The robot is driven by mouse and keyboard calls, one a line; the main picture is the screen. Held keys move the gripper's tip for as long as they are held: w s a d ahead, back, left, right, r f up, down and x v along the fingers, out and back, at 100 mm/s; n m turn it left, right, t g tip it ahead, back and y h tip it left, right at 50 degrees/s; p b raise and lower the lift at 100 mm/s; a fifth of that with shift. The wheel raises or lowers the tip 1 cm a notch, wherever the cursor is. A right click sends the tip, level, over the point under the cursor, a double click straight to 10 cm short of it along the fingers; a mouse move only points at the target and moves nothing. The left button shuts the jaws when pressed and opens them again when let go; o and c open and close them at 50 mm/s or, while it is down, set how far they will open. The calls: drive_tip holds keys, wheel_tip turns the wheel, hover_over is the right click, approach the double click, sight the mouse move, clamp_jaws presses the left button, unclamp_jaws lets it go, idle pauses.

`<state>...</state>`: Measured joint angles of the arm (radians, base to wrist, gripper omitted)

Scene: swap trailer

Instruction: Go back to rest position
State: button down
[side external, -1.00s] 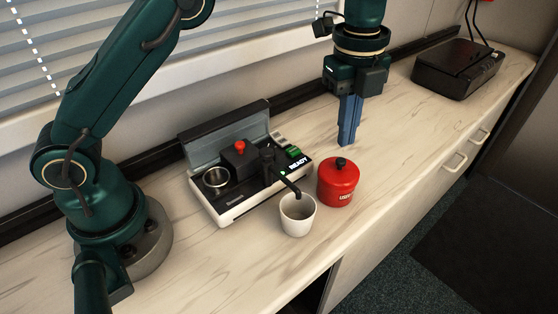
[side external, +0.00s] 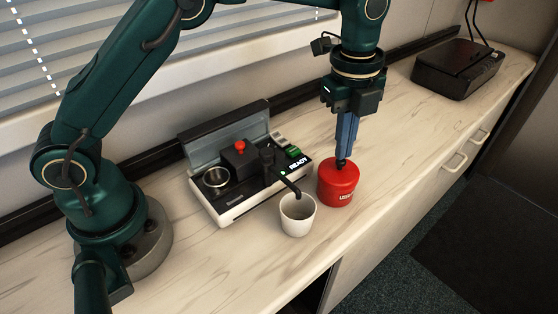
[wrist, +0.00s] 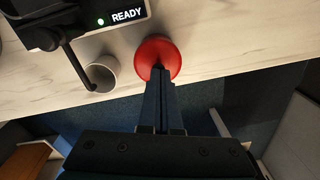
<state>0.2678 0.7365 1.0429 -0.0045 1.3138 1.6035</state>
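My gripper (side external: 343,155) points down over the red canister (side external: 338,188), with its blue fingertips at the canister's black lid knob. In the wrist view the fingers (wrist: 159,78) lie close together with a thin dark gap, and their tips overlap the knob on top of the red canister (wrist: 166,52). Whether they grip the knob or only stand around or above it cannot be told. The canister stands upright on the counter.
A white cup (side external: 297,215) stands left of the canister, under the spout of a coffee machine (side external: 232,210) showing READY. A black box (side external: 458,68) sits at the far right. The counter (side external: 425,130) between canister and box is clear; its front edge is close.

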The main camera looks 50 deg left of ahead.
drive_tip(key=shift+f, duration=0.35)
drive_tip(key=shift+r, duration=0.15)
drive_tip(key=shift+r, duration=3.4)
